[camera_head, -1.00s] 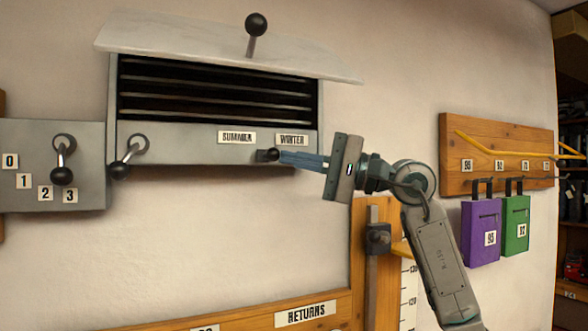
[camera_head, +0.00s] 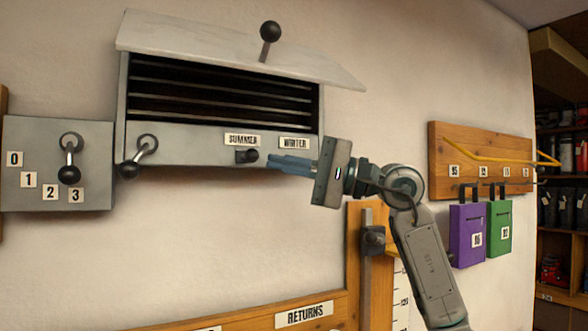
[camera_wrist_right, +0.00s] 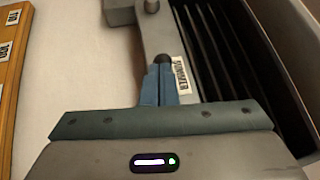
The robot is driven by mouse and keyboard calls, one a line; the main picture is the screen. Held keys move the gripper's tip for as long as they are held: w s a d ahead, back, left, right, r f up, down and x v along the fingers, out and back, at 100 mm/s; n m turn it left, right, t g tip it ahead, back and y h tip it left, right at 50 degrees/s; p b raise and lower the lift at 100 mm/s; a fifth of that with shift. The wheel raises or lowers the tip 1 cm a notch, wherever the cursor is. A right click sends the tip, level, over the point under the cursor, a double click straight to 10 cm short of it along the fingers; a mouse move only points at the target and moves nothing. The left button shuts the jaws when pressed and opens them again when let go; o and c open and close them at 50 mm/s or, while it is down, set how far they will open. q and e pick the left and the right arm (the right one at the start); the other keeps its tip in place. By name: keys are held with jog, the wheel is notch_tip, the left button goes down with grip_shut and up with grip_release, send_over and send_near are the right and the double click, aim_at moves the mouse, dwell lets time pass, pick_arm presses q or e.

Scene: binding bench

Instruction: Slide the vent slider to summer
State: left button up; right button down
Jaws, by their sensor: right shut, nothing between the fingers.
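The vent slider, a small dark knob (camera_head: 247,156), sits on the front strip of the grey vent box (camera_head: 190,139), beneath the SUMMER label (camera_head: 242,140). The WINTER label (camera_head: 294,143) is to its right. My right gripper (camera_head: 270,161) is shut and empty, with its blue fingertips just right of the knob. In the right wrist view the fingertips (camera_wrist_right: 161,68) are close to the dark knob (camera_wrist_right: 163,59); I cannot tell whether they touch. My left gripper is not in view.
A tilted flap (camera_head: 215,45) with a black ball handle (camera_head: 270,31) tops the vent. A lever (camera_head: 138,157) is at its left end, beside a numbered lever panel (camera_head: 95,135). A wooden rack (camera_head: 440,150) with purple and green pouches hangs right. The wall below the vent is clear.

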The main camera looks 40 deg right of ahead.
pick_arm(q)
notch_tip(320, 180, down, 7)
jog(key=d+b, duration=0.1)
jog(key=b, duration=0.5)
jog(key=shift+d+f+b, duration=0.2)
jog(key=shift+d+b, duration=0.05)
jog(key=shift+b, duration=0.15)
pick_arm(e)
jog(key=v, duration=1.2)
jog(key=shift+d, duration=0.2)
jog(key=shift+s+d, duration=0.1)
